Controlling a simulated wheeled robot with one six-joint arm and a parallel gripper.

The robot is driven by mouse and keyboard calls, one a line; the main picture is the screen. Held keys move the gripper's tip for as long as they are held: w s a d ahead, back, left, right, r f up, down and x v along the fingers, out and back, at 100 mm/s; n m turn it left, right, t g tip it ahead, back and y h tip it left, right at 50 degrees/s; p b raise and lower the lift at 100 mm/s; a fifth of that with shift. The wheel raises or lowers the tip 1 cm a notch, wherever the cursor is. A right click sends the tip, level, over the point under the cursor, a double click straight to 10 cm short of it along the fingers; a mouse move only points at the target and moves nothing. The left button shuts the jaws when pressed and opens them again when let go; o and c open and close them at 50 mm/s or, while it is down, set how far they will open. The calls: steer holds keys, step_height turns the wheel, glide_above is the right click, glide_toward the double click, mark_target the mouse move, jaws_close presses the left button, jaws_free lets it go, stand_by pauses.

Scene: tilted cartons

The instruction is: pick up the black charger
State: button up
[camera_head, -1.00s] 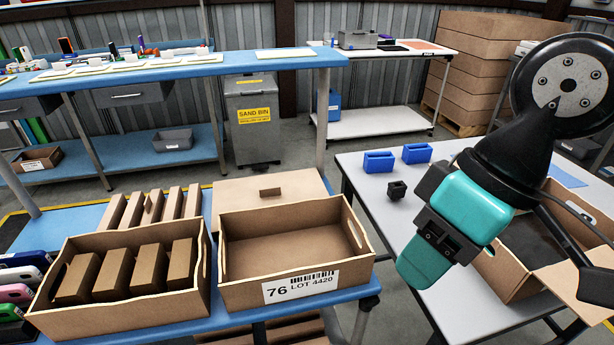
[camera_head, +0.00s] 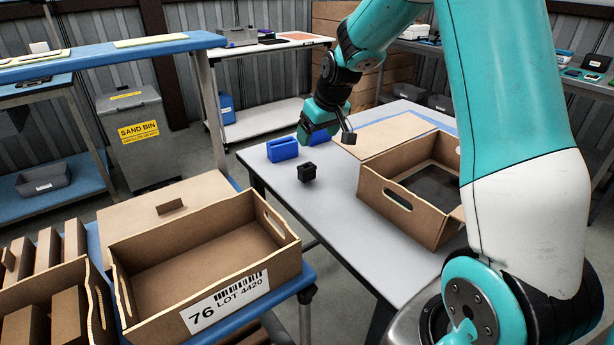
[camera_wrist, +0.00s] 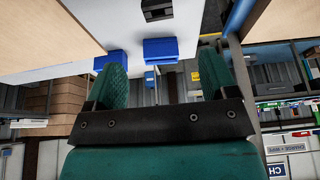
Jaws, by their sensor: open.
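The black charger (camera_head: 307,172) is a small dark block standing on the grey table in the head view, in front of the blue bins. A black block at the top edge of the wrist view (camera_wrist: 157,9) looks like the same charger, partly cut off. My gripper (camera_head: 308,130) is above the table, higher than the charger and towards its far side, apart from it. In the wrist view its two teal fingers (camera_wrist: 162,82) are spread with nothing between them.
Blue bins (camera_head: 282,149) stand behind the charger, one partly hidden by my gripper. An open carton (camera_head: 405,198) stands right of the charger. A labelled carton (camera_head: 222,300) sits on the blue table at left. Bare grey table surrounds the charger.

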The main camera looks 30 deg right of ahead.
mark_target(305, 170)
steer(key=x, duration=1)
steer(key=shift+f+p, duration=0.1)
steer(key=shift+p, duration=0.25)
steer(key=p+x, duration=0.1)
steer(key=x, duration=0.4)
steer(key=shift+s+d+f, duration=0.15)
steer(key=shift+d, duration=0.05)
steer(key=shift+c, duration=0.3)
steer(key=c, duration=0.9)
